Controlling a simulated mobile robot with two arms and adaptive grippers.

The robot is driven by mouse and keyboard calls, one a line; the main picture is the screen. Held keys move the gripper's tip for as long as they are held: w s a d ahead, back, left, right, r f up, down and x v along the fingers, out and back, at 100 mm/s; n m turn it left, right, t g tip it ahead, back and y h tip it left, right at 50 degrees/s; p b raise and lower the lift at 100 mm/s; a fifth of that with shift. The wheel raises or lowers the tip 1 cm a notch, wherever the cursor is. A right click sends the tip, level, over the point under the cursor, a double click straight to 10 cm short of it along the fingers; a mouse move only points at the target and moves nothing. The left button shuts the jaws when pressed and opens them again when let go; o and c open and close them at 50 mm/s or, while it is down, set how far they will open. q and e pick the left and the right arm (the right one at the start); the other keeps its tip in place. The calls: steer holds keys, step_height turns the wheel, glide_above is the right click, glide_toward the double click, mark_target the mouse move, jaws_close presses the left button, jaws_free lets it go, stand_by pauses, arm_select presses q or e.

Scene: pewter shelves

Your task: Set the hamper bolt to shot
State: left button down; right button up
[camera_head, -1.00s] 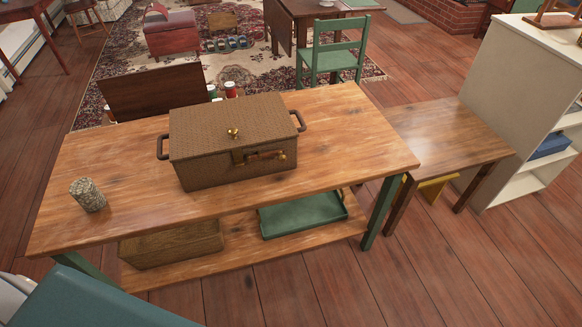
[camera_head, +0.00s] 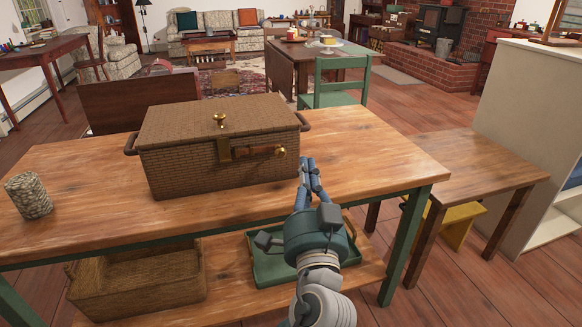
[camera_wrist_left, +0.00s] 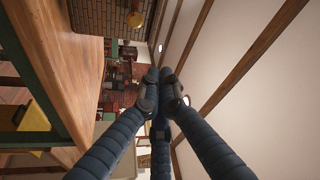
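The wicker hamper (camera_head: 215,165) stands on the wooden table with its lid down and a brass knob (camera_head: 219,118) on top. Its bolt (camera_head: 258,151) lies across the upper front, from a brass plate at the left to a round brass end (camera_head: 280,151) at the right. I cannot tell whether it is shot. My left gripper (camera_head: 307,163) is just right of and in front of the hamper's right front corner, apart from the bolt. Its fingertips are together and empty in the left wrist view (camera_wrist_left: 159,75), where the hamper (camera_wrist_left: 95,18) and a brass end (camera_wrist_left: 135,19) show at the top.
The table (camera_head: 385,165) is clear right of the hamper. A woven cylinder (camera_head: 28,195) stands at its left. A basket (camera_head: 140,285) and a green tray (camera_head: 275,268) are on the lower shelf. A side table (camera_head: 470,170) and white shelf (camera_head: 525,125) stand at right.

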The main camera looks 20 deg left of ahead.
arm_select(q)
steer(key=shift+r, duration=0.15)
steer(key=x, duration=1)
steer(key=a+f, duration=0.1)
steer(key=s+a+f, duration=0.1)
steer(key=f, duration=0.1)
steer(key=shift+s+a, duration=0.25)
steer(key=shift+s, duration=0.1)
arm_select(e)
steer(key=w, duration=0.1)
steer(key=w+t, duration=0.1)
steer(key=w+a+r, duration=0.1)
steer(key=shift+w+t, duration=0.25)
steer(key=shift+t, duration=0.05)
arm_select(q)
steer(key=s+a, duration=0.1)
steer(key=a, duration=0.1)
steer(key=s+a, duration=0.1)
steer(key=shift+s+a, duration=0.3)
steer(key=shift+a, duration=0.1)
arm_select(e)
steer(key=s, duration=0.1)
steer(key=s+d+g, duration=0.1)
steer(key=s, duration=0.1)
steer(key=s+f+g, duration=0.1)
steer(key=s, duration=0.1)
steer(key=shift+d, duration=0.2)
steer(key=shift+w, duration=0.1)
